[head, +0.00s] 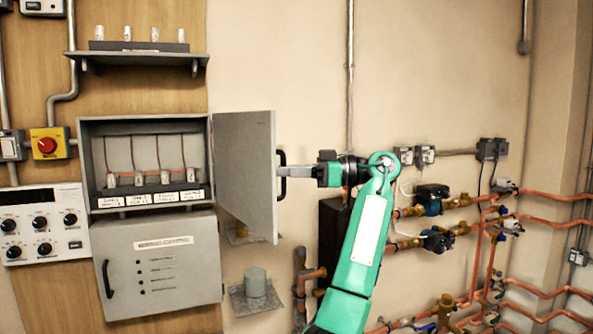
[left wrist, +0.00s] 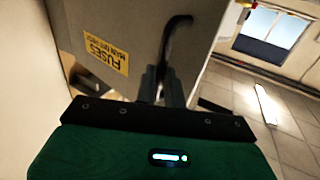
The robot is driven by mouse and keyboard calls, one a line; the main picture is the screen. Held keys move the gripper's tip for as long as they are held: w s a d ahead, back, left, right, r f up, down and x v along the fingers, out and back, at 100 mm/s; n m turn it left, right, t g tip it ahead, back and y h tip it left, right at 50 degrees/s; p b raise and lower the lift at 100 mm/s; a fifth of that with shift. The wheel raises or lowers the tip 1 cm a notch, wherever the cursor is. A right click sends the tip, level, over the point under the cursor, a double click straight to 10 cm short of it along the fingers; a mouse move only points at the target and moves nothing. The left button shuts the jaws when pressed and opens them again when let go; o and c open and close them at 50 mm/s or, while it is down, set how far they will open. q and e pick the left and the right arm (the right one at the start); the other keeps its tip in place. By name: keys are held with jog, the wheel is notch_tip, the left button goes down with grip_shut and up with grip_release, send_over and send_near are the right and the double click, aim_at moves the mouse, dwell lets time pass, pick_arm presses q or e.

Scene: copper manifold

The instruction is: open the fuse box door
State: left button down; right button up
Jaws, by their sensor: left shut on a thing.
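The fuse box (head: 85,165) is a grey wall box, and its grey door (head: 245,165) stands swung wide open on its right side. Inside are several white fuses (head: 158,178) with copper wires. The door carries a black bar handle (head: 282,156). My left gripper (head: 286,171) is shut on this handle, its fingers across the bar's middle. In the left wrist view, the gripper's fingers (left wrist: 165,86) close around the lower part of the curved handle (left wrist: 177,30), beside a yellow FUSES label (left wrist: 106,54) on the door. My right gripper is not in view.
A shelf (head: 135,56) with several fuses is above the box. A lower grey panel (head: 160,265) and a red-yellow switch (head: 48,146) are close by. Copper pipes (head: 480,240) and valves fill the right. A pedestal (head: 255,284) stands below the door.

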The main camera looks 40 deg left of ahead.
pick_arm(q)
jog(key=shift+s+a+r, duration=0.1)
jog(key=shift+a+r, duration=0.05)
jog(key=shift+a, duration=0.15)
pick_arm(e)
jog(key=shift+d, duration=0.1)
